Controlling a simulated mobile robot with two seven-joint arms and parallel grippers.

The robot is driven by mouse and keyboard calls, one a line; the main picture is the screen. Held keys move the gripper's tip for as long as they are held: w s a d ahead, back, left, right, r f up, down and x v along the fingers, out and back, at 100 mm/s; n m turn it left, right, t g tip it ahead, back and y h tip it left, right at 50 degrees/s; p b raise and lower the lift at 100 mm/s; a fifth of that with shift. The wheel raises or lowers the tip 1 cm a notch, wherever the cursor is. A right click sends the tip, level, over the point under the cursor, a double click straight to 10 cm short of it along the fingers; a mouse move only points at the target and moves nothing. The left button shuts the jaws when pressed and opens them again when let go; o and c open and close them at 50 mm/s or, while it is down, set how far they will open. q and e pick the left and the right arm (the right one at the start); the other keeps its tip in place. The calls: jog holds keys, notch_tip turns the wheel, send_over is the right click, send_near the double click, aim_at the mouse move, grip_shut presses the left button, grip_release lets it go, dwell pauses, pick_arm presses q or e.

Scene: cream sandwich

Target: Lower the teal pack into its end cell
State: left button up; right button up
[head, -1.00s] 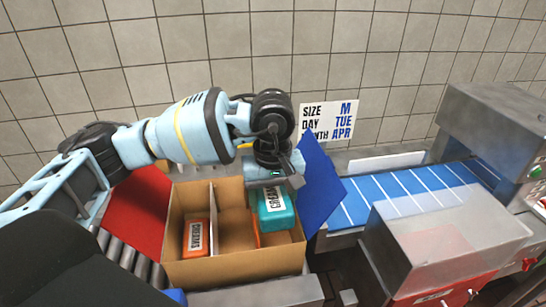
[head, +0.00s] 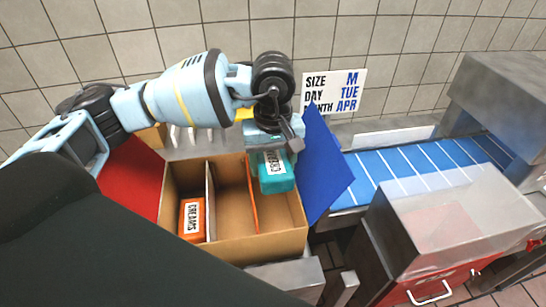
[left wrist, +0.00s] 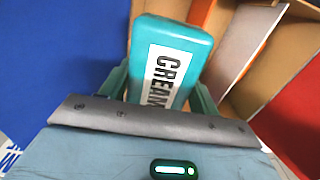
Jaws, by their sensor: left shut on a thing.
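The teal pack (head: 277,178) has a white label with dark letters. My left gripper (head: 272,150) is shut on its upper part, and the pack hangs over the right end cell of the cardboard box (head: 255,250), toward the back. How deep it sits is hard to tell. The left wrist view shows the pack (left wrist: 185,45) between the fingers. An orange pack (head: 191,220) lies in the left cell. My right gripper is not in view.
A blue flap (head: 325,170) rises close at the box's right side, and a red flap (head: 132,175) spreads at its left. A blue conveyor (head: 420,180) and a metal machine (head: 440,230) stand to the right. The middle cell looks empty.

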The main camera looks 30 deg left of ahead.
pick_arm(q)
jog(key=shift+f, duration=1.35)
jog(key=o, duration=1.1)
notch_tip(320, 180, up, 8)
jog(key=shift+f+b, duration=0.15)
jog(key=shift+b, duration=0.2)
notch_tip(320, 180, up, 10)
jog(key=shift+r+p, duration=0.1)
jog(key=shift+p, duration=0.25)
dwell(0.8)
